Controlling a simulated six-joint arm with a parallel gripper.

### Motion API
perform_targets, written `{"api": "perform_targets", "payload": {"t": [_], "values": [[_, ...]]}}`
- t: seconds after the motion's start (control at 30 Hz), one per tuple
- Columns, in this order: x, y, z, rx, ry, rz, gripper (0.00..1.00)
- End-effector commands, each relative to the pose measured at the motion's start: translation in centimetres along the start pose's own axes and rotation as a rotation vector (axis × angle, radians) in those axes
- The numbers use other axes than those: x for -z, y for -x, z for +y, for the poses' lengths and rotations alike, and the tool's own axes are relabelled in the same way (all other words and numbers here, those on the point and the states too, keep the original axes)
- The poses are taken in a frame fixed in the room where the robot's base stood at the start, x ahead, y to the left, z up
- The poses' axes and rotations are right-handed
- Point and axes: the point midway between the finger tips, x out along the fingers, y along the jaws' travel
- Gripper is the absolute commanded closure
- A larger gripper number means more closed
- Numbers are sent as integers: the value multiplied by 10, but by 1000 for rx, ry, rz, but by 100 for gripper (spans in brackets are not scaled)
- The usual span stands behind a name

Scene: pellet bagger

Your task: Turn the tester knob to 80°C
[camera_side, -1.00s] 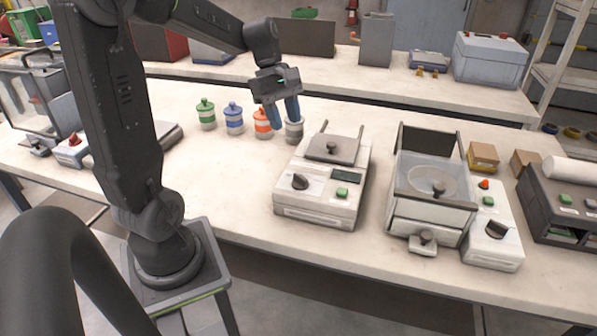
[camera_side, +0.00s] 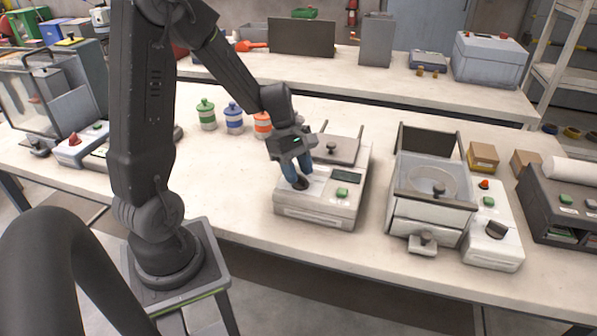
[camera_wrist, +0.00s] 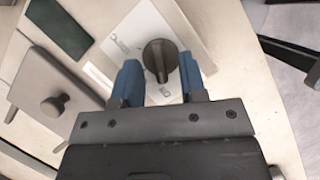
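The tester (camera_side: 318,211) is a cream box in the middle of the bench. It has a green button (camera_side: 342,193), a dark display and a grey lidded plate (camera_side: 333,149) at its back. Its dark round knob (camera_side: 301,184) is at the front left of its top and is partly hidden by the fingers. In the wrist view the fingers (camera_wrist: 160,75) stand apart on either side of the knob.
A machine with a clear bowl (camera_side: 432,182) stands to the right of the tester. Green, blue and orange banded jars (camera_side: 233,118) stand behind left. A dark machine (camera_side: 562,204) is at the far right. The bench front is clear.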

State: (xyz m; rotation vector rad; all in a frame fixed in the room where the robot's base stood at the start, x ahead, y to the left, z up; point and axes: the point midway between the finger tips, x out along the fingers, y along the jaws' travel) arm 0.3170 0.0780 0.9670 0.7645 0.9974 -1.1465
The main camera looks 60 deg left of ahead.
Motion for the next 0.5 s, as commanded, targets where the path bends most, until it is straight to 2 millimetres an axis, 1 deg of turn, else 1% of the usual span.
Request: {"api": "perform_targets", "payload": {"t": [0.13,0.37,0.5], "values": [[0,-6,0,0,0,0,62],[0,-6,0,-1,0,1,62],[0,-6,0,-1,0,1,74]]}}
